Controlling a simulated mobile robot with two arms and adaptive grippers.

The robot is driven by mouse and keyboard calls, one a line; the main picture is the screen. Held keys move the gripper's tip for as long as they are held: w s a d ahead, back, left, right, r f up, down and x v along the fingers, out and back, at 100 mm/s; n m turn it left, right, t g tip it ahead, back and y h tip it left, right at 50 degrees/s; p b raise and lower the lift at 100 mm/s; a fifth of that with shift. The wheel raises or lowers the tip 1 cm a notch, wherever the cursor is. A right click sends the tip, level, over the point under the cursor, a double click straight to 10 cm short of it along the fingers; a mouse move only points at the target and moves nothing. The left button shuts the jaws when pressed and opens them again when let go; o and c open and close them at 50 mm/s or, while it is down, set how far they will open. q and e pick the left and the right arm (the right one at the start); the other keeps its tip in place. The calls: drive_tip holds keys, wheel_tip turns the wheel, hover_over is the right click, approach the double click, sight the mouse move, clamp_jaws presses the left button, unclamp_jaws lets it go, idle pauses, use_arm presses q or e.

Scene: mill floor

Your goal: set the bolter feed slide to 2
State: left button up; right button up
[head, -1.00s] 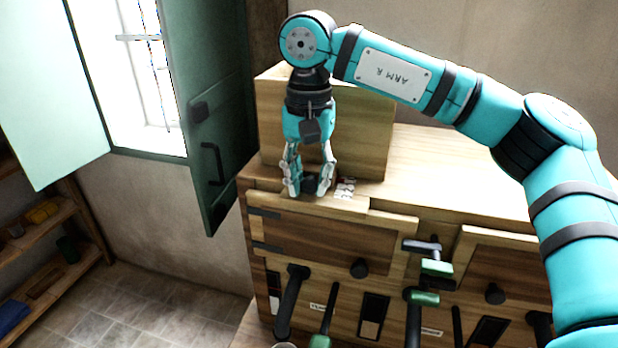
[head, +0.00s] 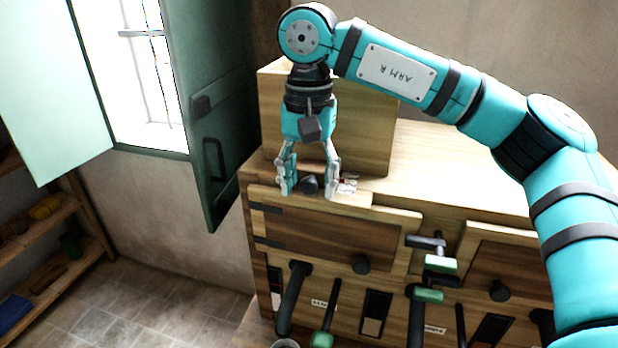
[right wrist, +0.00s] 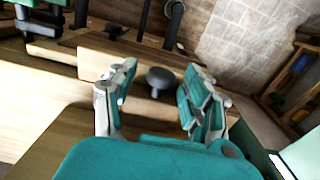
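A dark round knob (head: 310,185), which looks like the bolter feed slide's, sits at the top front edge of the wooden cabinet. White scale marks (head: 347,186) lie just right of it, partly hidden by a finger; I cannot read them. My right gripper (head: 310,191) points down over the knob, open, with one finger on each side. In the right wrist view the knob (right wrist: 160,78) stands between the spread fingers, with visible gaps on both sides. My left gripper is not in view.
A wooden box (head: 360,135) stands on the cabinet just behind my gripper. A green shutter (head: 212,110) hangs at left. The cabinet top (head: 450,165) is clear at right.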

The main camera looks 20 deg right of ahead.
sight(309, 178)
drive_tip(key=shift+r, duration=0.1)
wheel_tip(309, 178, up, 12)
idle(0.5)
idle(0.4)
